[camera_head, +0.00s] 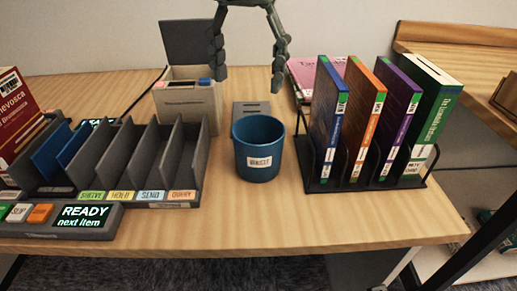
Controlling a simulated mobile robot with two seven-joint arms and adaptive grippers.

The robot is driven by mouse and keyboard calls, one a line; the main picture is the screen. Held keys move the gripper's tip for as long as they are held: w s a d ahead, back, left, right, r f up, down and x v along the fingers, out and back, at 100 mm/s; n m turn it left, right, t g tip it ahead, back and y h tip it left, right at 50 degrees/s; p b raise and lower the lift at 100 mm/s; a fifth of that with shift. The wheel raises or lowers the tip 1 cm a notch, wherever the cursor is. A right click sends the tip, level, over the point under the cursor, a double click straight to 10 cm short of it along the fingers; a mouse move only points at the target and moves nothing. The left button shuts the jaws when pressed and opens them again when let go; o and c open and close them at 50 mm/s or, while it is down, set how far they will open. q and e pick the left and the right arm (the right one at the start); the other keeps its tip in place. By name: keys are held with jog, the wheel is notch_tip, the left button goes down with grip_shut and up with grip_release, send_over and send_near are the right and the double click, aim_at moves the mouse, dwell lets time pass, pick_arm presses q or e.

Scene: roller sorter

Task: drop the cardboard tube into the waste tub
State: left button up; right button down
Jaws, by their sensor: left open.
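The blue waste tub (258,160) stands upright near the middle of the table, with a white label on its front. My left gripper (248,80) is at the top centre, fingers pointing down and spread wide. It is open and empty, and appears above and behind the tub in the picture. I see no cardboard tube in this view. The tub's mouth shows only dark blue inside, and its bottom is hidden, so I cannot tell what lies in it. My right gripper is not in view.
A grey slotted sorter (180,197) with a "READY next item" display (85,216) stands left. A lidded box (187,103) is behind it. A black wire rack (370,187) of several upright books stands right. The table front (270,220) is clear.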

pick_arm(q)
notch_tip(320, 180, up, 10)
dwell(0.3)
jog(key=shift+s, duration=0.1)
